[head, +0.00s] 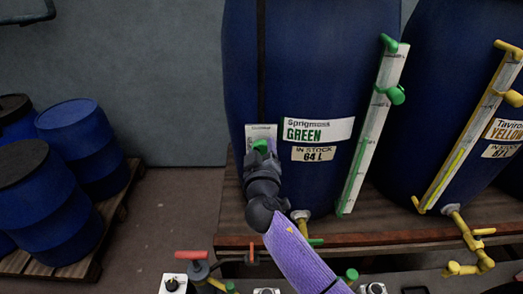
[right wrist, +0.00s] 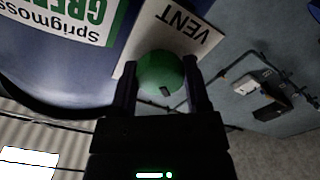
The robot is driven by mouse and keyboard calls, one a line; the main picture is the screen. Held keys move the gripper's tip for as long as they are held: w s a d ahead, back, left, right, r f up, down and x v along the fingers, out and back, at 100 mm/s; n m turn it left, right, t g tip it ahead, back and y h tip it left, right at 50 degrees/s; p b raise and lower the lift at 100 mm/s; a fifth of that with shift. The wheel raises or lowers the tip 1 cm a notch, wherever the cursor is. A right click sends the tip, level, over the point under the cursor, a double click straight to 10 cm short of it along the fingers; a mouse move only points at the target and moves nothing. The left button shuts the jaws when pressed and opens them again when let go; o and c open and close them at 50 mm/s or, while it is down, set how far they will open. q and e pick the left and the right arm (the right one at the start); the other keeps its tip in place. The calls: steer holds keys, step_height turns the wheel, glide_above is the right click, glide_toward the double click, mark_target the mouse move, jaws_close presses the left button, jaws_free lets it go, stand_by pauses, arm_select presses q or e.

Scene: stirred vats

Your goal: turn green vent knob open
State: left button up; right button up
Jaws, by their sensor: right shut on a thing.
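The green vent knob (right wrist: 160,72) is a round green knob on a white plate marked VENT (right wrist: 196,30), seen upside down in the right wrist view. In the head view the knob (head: 261,146) shows just above my right gripper (head: 261,153), on the front of the blue vat (head: 290,75) labelled GREEN. My right gripper's two fingers (right wrist: 160,88) lie on either side of the knob and are shut on it. A small dark mark shows on the knob's face. The gripper and forearm hide the lower part of the plate in the head view. My left gripper is not in view.
A second blue vat (head: 430,90) labelled YELLOW stands at the right. A white sight gauge with green fittings (head: 372,130) runs beside the GREEN label. Several blue drums (head: 85,140) stand on a pallet at the left. Valves and a red handle (head: 191,255) sit low in front.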

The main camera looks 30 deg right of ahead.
steer(key=n, duration=0.3)
steer(key=n+p, duration=0.1)
steer(key=n, duration=0.2)
steer(key=shift+n, duration=0.7)
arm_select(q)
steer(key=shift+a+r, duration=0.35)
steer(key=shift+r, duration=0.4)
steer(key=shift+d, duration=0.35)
arm_select(e)
steer(key=shift+n, duration=0.4)
